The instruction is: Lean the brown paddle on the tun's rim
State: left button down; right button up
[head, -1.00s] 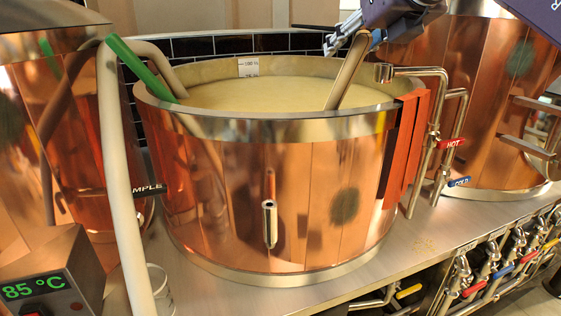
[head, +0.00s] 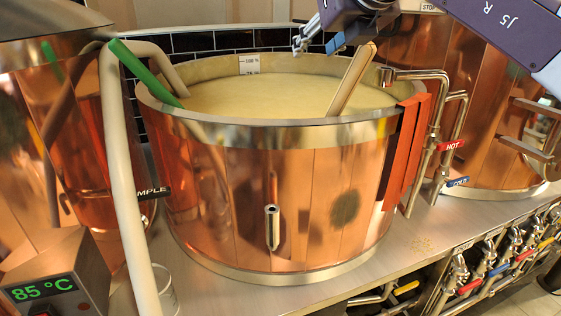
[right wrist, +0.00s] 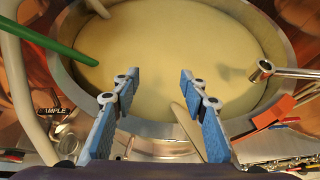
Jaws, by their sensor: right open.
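The brown paddle (head: 352,80) stands tilted in the copper tun (head: 270,190), its lower end down at the pale mash by the near rim (head: 260,135) and its handle end up and to the right. I cannot make out exactly where it touches the rim. My right gripper (head: 316,44) is open and empty, above the back of the tun, left of the handle end and apart from it. In the right wrist view the open fingers (right wrist: 160,82) are over the mash; the paddle (right wrist: 184,118) is partly hidden behind the right finger. My left gripper is not in view.
A green paddle (head: 148,73) leans over the tun's left rim beside a pale hose (head: 118,180). Red strips (head: 403,150) hang on the right rim by a metal tap spout (head: 415,73). More copper vessels stand left and right. A temperature box (head: 50,290) is front left.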

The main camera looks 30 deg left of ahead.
pick_arm(q)
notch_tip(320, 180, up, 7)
jog(key=p, duration=0.6)
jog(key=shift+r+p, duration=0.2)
jog(key=shift+p, duration=0.15)
pick_arm(e)
jog(key=w+d, duration=1)
jog(key=w, duration=0.1)
jog(key=shift+d, duration=0.2)
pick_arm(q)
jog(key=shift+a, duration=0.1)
pick_arm(e)
jog(key=shift+r, duration=0.1)
dwell(0.4)
